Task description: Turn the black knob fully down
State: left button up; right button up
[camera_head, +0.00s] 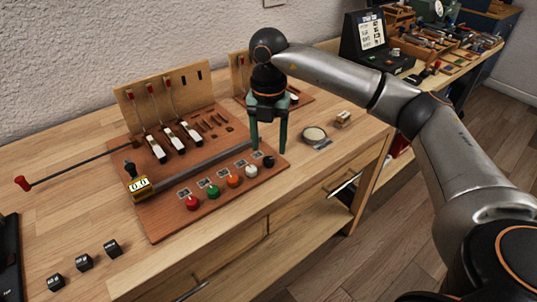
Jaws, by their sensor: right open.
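The black knob (268,161) is at the right end of a row of coloured knobs on the reddish-brown board (170,222). My right gripper (269,147) points down just above and behind the black knob in the picture. Its two greenish fingers are apart, with nothing seen between them. I cannot tell whether a fingertip touches the board or the knob. The knob's turn angle is too small to read. My left gripper is not in view.
White (251,170), orange (233,181), green (213,191) and red (192,203) knobs sit left of the black one.

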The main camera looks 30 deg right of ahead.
aim_at(269, 158)
jog(key=shift+f, duration=2)
jog(key=shift+c, duration=0.4)
grip_shut()
